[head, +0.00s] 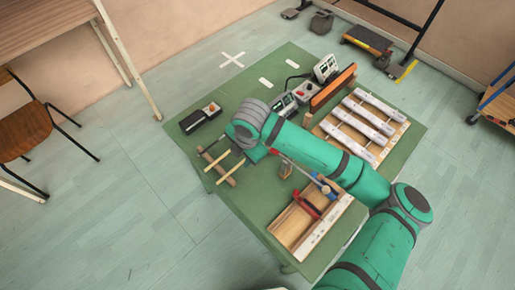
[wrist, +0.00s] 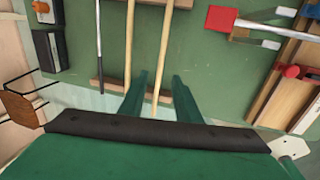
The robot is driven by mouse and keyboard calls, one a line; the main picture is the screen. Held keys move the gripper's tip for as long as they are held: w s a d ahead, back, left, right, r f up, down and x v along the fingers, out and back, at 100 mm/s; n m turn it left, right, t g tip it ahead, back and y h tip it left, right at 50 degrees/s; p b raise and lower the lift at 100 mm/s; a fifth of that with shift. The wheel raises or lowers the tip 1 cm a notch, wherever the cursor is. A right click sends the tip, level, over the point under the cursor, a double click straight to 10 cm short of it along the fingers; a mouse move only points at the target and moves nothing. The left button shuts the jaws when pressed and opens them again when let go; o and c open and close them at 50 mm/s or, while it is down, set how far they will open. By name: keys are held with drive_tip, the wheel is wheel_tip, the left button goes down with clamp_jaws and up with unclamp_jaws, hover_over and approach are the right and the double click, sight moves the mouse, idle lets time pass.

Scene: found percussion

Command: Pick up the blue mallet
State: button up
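In the head view the sticks (head: 218,160) lie left of my gripper (head: 254,153). A small blue piece (head: 325,188) shows by the open wooden box; I cannot tell what it belongs to. My gripper (wrist: 160,77) is open and empty, its green fingers either side of the right stick in the wrist view. I cannot tell its height above it.
A red block (wrist: 220,18) and a red-handled clamp (head: 309,208) are to the right. The wooden box (head: 297,224) and a white-barred instrument (head: 366,117) share the green mat. A black-and-grey device (head: 200,117) stands left.

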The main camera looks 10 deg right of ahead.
sight(241, 163)
drive_tip(key=f, duration=0.4)
drive_tip(key=shift+w+a+f, duration=0.35)
drive_tip(key=shift+w+f, duration=0.05)
drive_tip(key=shift+d, duration=0.1)
clamp_jaws()
drive_tip(key=shift+r, duration=0.15)
